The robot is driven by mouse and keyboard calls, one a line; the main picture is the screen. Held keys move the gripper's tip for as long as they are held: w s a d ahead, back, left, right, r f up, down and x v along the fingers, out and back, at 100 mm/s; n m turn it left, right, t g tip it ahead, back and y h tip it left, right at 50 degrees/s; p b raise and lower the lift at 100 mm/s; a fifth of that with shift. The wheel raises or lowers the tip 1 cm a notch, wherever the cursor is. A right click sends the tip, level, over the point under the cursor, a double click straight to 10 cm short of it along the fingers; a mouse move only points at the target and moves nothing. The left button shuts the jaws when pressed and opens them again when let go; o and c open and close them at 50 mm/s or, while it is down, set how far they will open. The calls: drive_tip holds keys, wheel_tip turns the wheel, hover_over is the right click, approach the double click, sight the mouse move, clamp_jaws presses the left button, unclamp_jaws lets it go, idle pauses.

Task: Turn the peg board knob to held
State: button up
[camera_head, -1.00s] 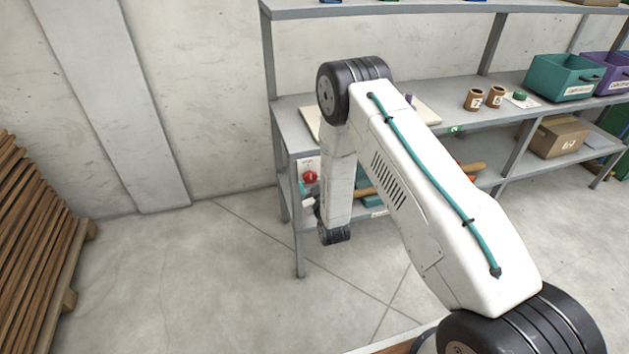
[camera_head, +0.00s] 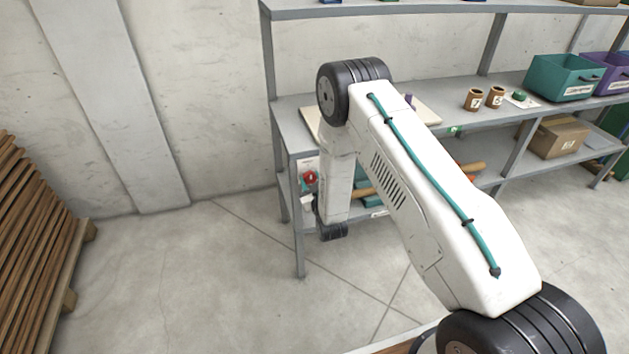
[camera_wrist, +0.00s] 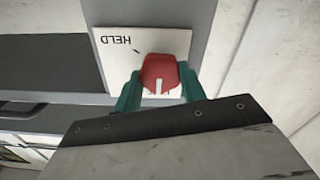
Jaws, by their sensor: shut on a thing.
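The peg board knob (camera_wrist: 160,75) is red with white marks on its lower part in the wrist view. It sits on a white plate (camera_wrist: 112,60) that reads HELD, upside down, with a short dark tick between the word and the knob. The white marks lie on the side away from the word. My gripper (camera_wrist: 159,88) has its teal fingers on either side of the knob and is shut on it. In the head view the red knob (camera_head: 310,178) shows at the left end of the shelf unit, left of my forearm; most of the gripper is hidden there.
The grey shelf (camera_head: 292,140) holds a pale board, brown cups (camera_head: 474,99), a teal bin (camera_head: 565,77) and a purple bin. A cardboard box (camera_head: 558,138) stands lower down. Stacked wood (camera_head: 40,240) is at left. The floor between is clear.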

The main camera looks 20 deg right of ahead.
drive_tip(key=m, duration=0.5)
drive_tip(key=shift+d+m, duration=0.15)
drive_tip(key=shift+m, duration=0.15)
drive_tip(key=m, duration=1.1)
drive_tip(key=shift+d+m, duration=0.1)
drive_tip(key=shift+m, duration=0.2)
drive_tip(key=m, duration=0.6)
drive_tip(key=shift+f, duration=0.1)
drive_tip(key=o, duration=1)
drive_tip(key=shift+d, duration=0.1)
drive_tip(key=shift+c, duration=0.2)
